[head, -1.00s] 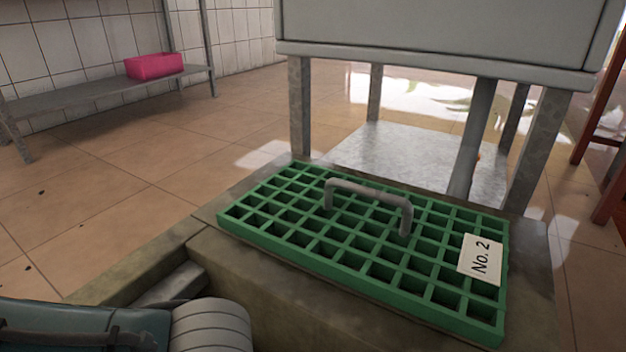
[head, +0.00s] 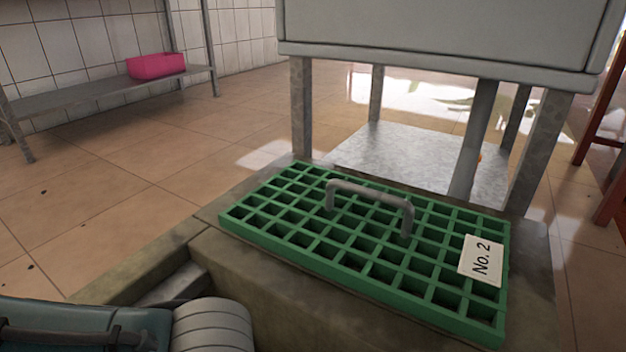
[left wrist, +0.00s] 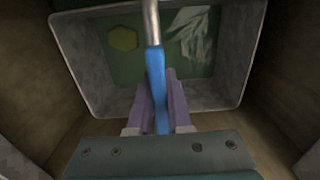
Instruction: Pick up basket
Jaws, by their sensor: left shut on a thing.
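The basket (left wrist: 249,45) shows in the left wrist view as a grey, rectangular, open container with a green bottom, seen from above. A pale metal handle (left wrist: 151,22) with a blue grip (left wrist: 156,75) crosses over it. My left gripper (left wrist: 158,82), with purple fingers, is shut on the blue grip. A yellow-green six-sided shape (left wrist: 123,39) and a pale leaf-like patch (left wrist: 195,35) show inside the basket. In the head view my left forearm is at the lower left, and its gripper and the basket are out of sight. My right gripper is in neither view.
Brownish walls (left wrist: 275,100) surround the basket closely. In the head view a green grate (head: 345,262) with a grey handle (head: 370,192) and a "No. 2" label (head: 481,260) lies on a stone ledge. A grey cabinet (head: 440,30) stands behind. A pink bin (head: 156,66) sits on a shelf at left.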

